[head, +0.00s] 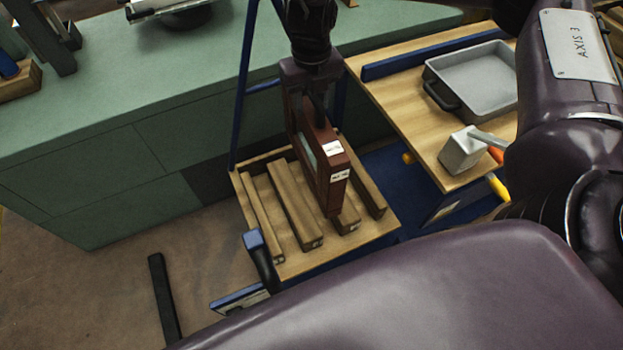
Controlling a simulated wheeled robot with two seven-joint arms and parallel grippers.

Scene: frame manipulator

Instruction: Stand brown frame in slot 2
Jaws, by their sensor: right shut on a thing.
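My right gripper (314,88) comes down from the top middle of the head view and is shut on the upper part of the brown frame (335,188). The frame is a reddish-brown, thin upright rectangle with white labels on its near edge and a pale greenish panel. It hangs roughly upright over the wooden rack (389,231). Its lower end overlaps the third wooden bar from the left (347,221) in the picture; I cannot tell whether it touches or sits in a slot. Slots are the gaps between several bars, such as the second bar (293,203). My left gripper is not in view.
A blue-framed cart carries the rack. To the right, a wooden-topped table (400,98) holds a grey tray (474,80) and a pale block-like container (462,151). A green bench (130,85) stands behind and left. A dark bar (163,296) lies on the floor.

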